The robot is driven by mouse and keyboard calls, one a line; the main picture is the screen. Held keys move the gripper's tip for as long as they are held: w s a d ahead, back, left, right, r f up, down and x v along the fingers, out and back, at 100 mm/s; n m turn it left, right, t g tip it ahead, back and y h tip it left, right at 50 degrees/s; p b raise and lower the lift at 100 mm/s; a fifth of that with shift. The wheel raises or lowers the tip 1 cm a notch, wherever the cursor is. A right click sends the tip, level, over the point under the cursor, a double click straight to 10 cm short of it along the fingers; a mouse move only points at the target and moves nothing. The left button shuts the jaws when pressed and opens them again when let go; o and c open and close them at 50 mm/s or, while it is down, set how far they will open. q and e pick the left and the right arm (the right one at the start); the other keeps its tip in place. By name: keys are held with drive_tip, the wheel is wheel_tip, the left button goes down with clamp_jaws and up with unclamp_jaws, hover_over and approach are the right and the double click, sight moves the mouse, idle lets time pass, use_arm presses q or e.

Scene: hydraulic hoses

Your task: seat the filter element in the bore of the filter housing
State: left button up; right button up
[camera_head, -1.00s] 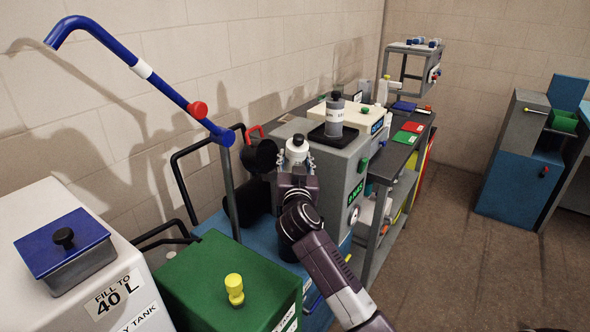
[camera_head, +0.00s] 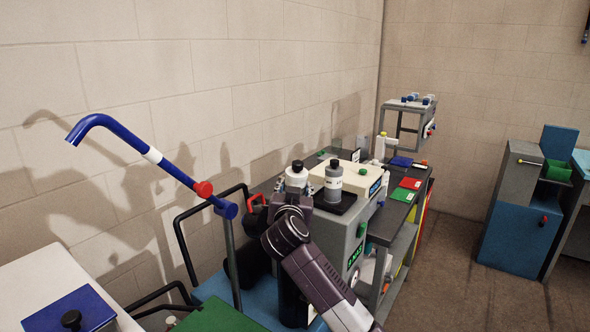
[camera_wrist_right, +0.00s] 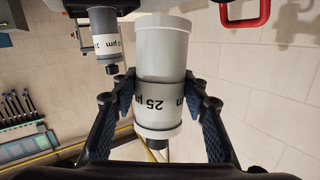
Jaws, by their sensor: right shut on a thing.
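A white filter element (camera_head: 297,180) with a dark cap is held upright in my right gripper (camera_head: 291,203). In the right wrist view the filter element (camera_wrist_right: 160,75) has a grey band marked "25 µm", between the two fingers of my right gripper (camera_wrist_right: 162,108). A similar grey element (camera_head: 333,182) stands on a black pad to its right, apart from it; it also shows in the wrist view (camera_wrist_right: 106,42). I cannot make out the filter housing's bore; my arm covers much of the area below. My left gripper is not in view.
A grey machine (camera_head: 354,222) with a green display stands right of my arm. A blue bent pipe (camera_head: 150,153) with a red knob rises at left, beside a black tubular frame (camera_head: 180,238). A dark bench (camera_head: 398,222) runs behind. Open floor (camera_head: 440,275) lies right.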

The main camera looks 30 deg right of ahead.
drive_tip(key=f+g+p, duration=0.1)
drive_tip(key=f+p, duration=0.3)
drive_tip(key=p, duration=0.1)
drive_tip(key=f+g+p, duration=0.1)
drive_tip(key=f+p, duration=0.1)
drive_tip(key=p, duration=0.1)
drive_tip(key=shift+a+f+g+h, duration=0.1)
drive_tip(key=shift+a+g+h, duration=0.2)
drive_tip(key=shift+a, duration=0.05)
drive_tip(key=shift+s+a+f+p, duration=0.1)
drive_tip(key=shift+s+f+p, duration=0.05)
drive_tip(key=shift+f+p, duration=0.35)
drive_tip(key=shift+r+p, duration=0.1)
drive_tip(key=shift+p, duration=0.2)
drive_tip(key=shift+f+b, duration=0.8)
drive_tip(key=shift+f, duration=2.2)
drive_tip(key=shift+p, duration=0.65)
